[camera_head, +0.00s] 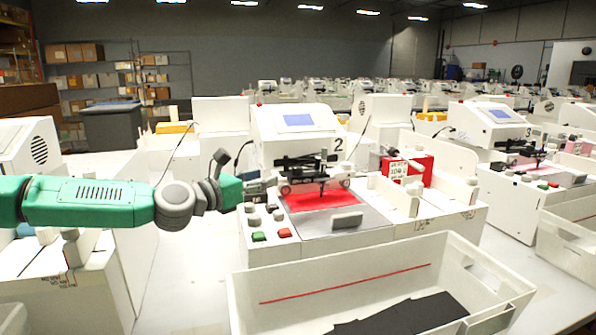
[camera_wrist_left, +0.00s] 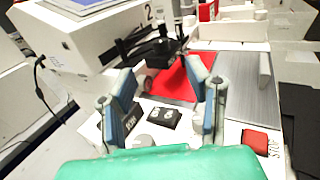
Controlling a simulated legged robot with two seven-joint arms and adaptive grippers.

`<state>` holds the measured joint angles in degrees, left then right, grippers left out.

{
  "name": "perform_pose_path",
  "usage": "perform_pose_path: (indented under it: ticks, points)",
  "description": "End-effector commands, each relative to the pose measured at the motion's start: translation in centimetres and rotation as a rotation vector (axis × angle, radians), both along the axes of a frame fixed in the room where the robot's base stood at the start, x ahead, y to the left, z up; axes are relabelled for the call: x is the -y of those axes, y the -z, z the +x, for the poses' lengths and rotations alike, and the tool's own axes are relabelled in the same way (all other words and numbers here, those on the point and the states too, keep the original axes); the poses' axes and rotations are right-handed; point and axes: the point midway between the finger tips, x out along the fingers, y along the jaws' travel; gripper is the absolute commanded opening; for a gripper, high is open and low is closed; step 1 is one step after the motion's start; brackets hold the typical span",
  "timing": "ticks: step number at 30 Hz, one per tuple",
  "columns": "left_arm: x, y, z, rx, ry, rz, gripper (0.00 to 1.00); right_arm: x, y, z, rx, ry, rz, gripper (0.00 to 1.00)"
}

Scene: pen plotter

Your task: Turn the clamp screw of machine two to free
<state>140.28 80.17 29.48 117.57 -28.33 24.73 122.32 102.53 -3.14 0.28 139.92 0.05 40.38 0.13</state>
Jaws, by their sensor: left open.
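Machine two (camera_head: 300,120), a white plotter marked "2", stands in the middle of the head view with a red sheet (camera_head: 322,200) on its bed. A black pen carriage (camera_head: 318,172) spans the sheet. I cannot tell which part is the clamp screw. My left gripper (camera_head: 262,186) is at the machine's left side, beside the carriage. In the left wrist view the left gripper (camera_wrist_left: 168,80) is open and empty, its fingers over the front panel. Between them are a black labelled block (camera_wrist_left: 164,118) and a grey knob (camera_wrist_left: 142,141). My right gripper is not in view.
A green button (camera_head: 259,237) and a red button (camera_head: 284,233) sit on the front panel. The red one also shows in the left wrist view (camera_wrist_left: 260,141). A white bin (camera_head: 375,268) stands in front. Machine three (camera_head: 500,120) is to the right.

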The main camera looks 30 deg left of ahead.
Motion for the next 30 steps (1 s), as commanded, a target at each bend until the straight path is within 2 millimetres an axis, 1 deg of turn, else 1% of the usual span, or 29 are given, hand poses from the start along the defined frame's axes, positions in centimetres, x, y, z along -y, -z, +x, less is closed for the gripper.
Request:
perform_pose_path:
  ticks: [1,5,12,16,21,30]
  points:
    - [0.3,0.5,0.9,-0.003,0.004,0.009,0.44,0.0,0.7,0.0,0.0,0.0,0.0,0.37]
    - [0.6,0.5,3.2,-0.004,0.003,0.005,0.44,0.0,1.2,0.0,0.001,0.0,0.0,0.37]
    - [1.2,0.4,7.7,-0.003,0.002,0.002,0.44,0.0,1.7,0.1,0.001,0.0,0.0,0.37]
    - [1.6,0.3,9.6,-0.002,0.002,0.0,0.44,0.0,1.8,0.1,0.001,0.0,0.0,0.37]
    - [2.1,0.1,10.9,-0.001,0.002,-0.001,0.44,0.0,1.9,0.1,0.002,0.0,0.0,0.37]
    - [2.1,0.1,11.1,0.0,0.002,-0.003,0.44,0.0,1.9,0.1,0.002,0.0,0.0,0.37]
